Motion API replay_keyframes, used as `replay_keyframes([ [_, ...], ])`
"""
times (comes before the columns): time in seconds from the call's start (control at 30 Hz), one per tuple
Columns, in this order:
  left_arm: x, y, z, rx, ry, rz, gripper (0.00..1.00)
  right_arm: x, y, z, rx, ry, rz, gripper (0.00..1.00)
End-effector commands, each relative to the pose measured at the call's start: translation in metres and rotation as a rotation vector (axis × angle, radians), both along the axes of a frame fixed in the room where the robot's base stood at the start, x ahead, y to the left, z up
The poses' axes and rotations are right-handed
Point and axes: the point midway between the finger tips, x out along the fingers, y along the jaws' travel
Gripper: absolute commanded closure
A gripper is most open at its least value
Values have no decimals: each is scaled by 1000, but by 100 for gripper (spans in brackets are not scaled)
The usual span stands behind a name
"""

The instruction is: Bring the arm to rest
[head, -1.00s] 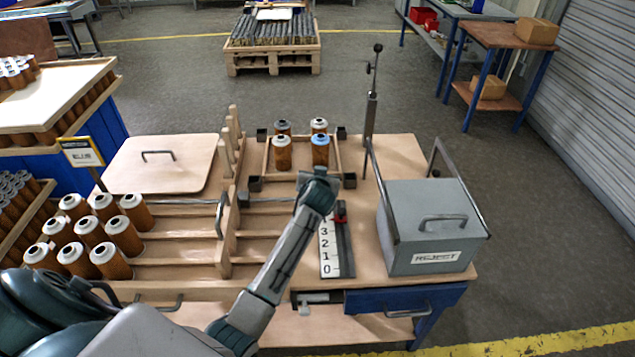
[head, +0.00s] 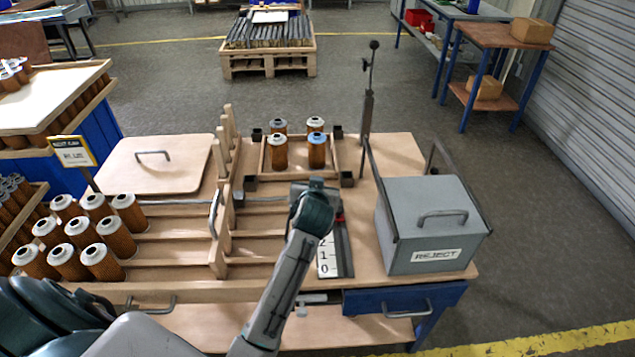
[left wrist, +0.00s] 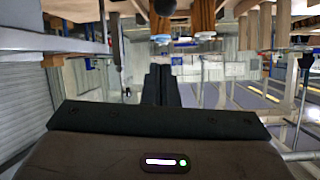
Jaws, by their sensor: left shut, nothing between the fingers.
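My left arm (head: 279,285) reaches from the bottom of the head view over the bench, with its wrist (head: 313,212) in front of the small wooden tray. In the left wrist view my left gripper (left wrist: 162,72) has its two dark fingers together, with nothing between them. In the head view the fingers are hidden by the wrist. Several orange filter cartridges (head: 279,153) stand upright in the tray (head: 265,160), one with a blue top (head: 317,150). Some show upside down at the top of the left wrist view (left wrist: 203,18). My right gripper is in neither view.
A grey REJECT bin (head: 430,228) stands at the bench's right, near an upright post (head: 368,110). A numbered scale (head: 328,258) lies beside my arm. Several cartridges (head: 103,262) stand in wooden lanes at left, before a flat lid (head: 160,165).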

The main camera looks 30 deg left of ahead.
Motion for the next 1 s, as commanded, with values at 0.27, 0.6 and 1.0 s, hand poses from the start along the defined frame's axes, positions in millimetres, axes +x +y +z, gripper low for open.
replay_keyframes([
  [0.27, -4, 0, -4, -2, 10, -2, 100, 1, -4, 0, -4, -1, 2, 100],
  [0.6, -150, -4, -88, -75, 350, -97, 100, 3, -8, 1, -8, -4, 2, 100],
  [1.0, -292, -26, -118, -144, 668, -258, 100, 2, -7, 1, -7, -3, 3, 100],
])
